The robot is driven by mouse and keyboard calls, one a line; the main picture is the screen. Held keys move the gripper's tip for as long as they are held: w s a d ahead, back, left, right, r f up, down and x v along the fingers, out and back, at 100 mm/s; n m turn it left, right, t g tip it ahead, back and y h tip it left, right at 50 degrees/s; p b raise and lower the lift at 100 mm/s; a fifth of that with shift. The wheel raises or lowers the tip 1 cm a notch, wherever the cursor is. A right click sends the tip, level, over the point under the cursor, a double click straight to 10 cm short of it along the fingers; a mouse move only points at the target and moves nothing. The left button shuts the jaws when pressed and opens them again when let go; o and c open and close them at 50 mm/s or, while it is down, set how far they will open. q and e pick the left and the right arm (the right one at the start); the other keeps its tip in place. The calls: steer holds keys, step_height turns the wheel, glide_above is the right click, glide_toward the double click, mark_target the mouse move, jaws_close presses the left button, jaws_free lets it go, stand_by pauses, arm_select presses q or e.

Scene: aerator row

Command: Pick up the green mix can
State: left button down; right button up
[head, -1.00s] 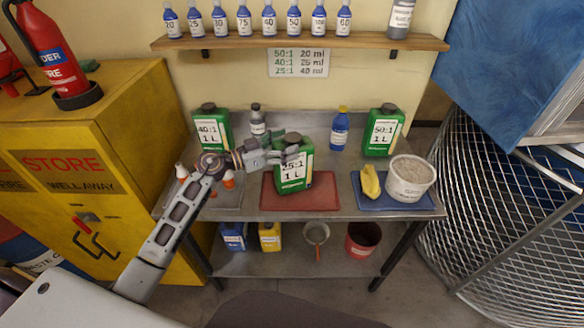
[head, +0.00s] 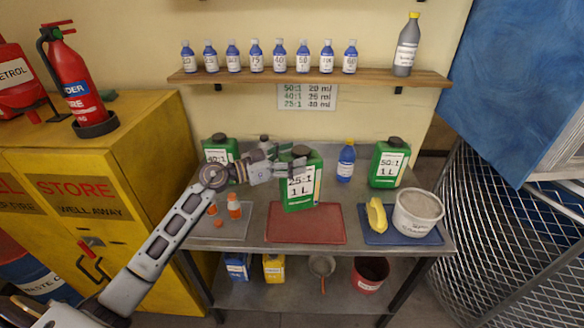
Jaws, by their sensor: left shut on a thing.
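The green mix can labelled 25:1 1 L (head: 301,190) is held upright at the middle of the bench. My left gripper (head: 290,167) reaches it from the left and is shut on its upper part, covering some of the label's top. The can's base appears a little above the red mat (head: 305,232), near its back edge. Two similar green cans stand at the back of the bench: a 40:1 can (head: 219,147) at the left, partly hidden by my left arm, and a 50:1 can (head: 389,164) at the right. My right gripper is not in view.
A blue bottle (head: 346,160) stands behind and right of the held can. A blue mat (head: 376,237) bears a yellow thing (head: 377,213) and a white tub (head: 416,212). A shelf (head: 320,79) holds several bottles.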

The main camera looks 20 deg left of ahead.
arm_select(q)
step_height(320, 180, up, 11)
steer(key=shift+r+p, duration=0.1)
steer(key=shift+p, duration=0.6)
stand_by(0.4)
steer(key=shift+f+b, duration=0.8)
steer(key=shift+f, duration=4.7)
steer(key=shift+r, duration=0.15)
